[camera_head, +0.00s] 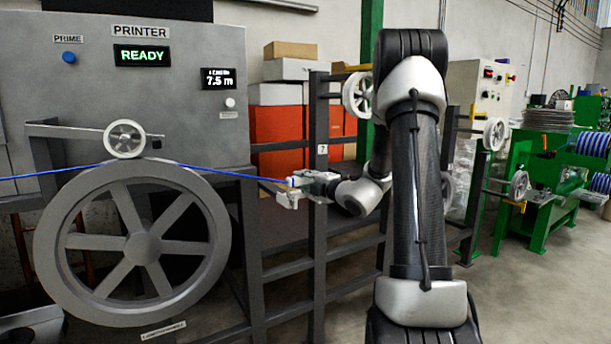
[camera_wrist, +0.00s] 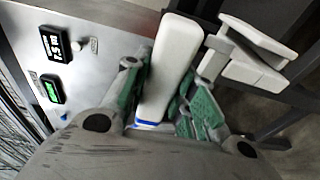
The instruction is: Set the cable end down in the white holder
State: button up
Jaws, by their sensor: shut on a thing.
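The blue cable (camera_head: 225,174) runs from the left edge under the small pulley, over the big wheel, to my gripper (camera_head: 300,181). My gripper is shut on the cable end. In the wrist view, a long white block (camera_wrist: 172,60) with a bit of blue at its base stands between the green-grey fingers of my gripper (camera_wrist: 165,95). The white holder (camera_head: 288,198) is just below and beside my gripper at the frame post. In the wrist view the white holder (camera_wrist: 255,65) is to the right of the block, with a visible gap between them.
The grey printer (camera_head: 180,95) with a READY display stands at the left. The big spoked wheel (camera_head: 132,247) is in front of it. A dark metal frame (camera_head: 319,240) stands by the holder. Red boxes (camera_head: 275,125) are behind. Green machinery (camera_head: 545,190) is at the right.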

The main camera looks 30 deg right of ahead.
jog(key=shift+f, duration=0.45)
jog(key=shift+f, duration=0.2)
dwell(0.4)
jog(key=shift+f, duration=0.45)
jog(key=shift+f, duration=0.2)
jog(key=shift+f, duration=0.45)
jog(key=shift+f, duration=0.4)
dwell(0.7)
jog(key=o, duration=1)
jog(key=shift+s, duration=0.15)
